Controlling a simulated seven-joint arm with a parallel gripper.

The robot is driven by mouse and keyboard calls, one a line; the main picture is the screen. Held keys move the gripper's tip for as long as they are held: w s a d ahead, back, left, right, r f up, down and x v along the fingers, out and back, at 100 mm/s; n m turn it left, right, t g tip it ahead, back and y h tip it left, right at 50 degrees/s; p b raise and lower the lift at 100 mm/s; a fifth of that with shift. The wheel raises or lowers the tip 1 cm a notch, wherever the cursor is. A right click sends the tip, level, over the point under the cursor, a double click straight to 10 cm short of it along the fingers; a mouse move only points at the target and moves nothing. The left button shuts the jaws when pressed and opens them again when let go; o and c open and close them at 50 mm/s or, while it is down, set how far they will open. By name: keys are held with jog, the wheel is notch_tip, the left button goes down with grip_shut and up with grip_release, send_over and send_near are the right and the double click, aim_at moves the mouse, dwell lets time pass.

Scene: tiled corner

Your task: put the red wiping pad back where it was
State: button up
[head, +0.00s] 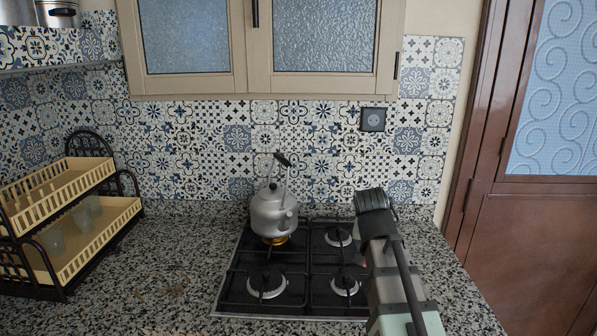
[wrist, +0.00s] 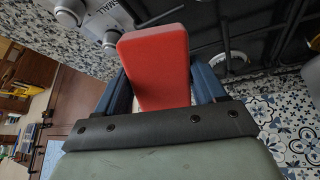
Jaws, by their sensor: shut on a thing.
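The red wiping pad (wrist: 157,50) is a block with rounded edges in the wrist view. My gripper (wrist: 158,82) is shut on it, with a blue finger on each side. The pad sticks out beyond the fingers. In the head view my arm reaches in from the lower right, over the right side of the hob (head: 300,300). There the arm hides the fingers and most or all of the pad. Faint brownish marks (head: 178,285) show on the granite counter (head: 150,250) left of the hob.
A grey kettle (head: 272,212) stands on the back left burner, above an orange glow. A two-tier rack (head: 85,235) with glasses stands at the left. Cabinets (head: 260,92) hang above, and a brown door (head: 530,240) is at the right. The counter between rack and hob is mostly clear.

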jog(key=shift+a, duration=0.2)
jog(key=shift+a, duration=0.3)
jog(key=s+a+n+g+y, duration=0.1)
jog(key=s+a+n+y, duration=0.15)
jog(key=a, duration=1.55)
jog(key=s+a+n+y, duration=0.1)
jog(key=s+a+n, duration=0.25)
jog(key=a, duration=1.45)
jog(key=m+g, duration=0.2)
jog(key=g, duration=0.2)
send_over(90, 330)
jog(key=shift+h, duration=0.35)
jog(key=shift+f, duration=5.1)
jog(key=shift+f, duration=0.1)
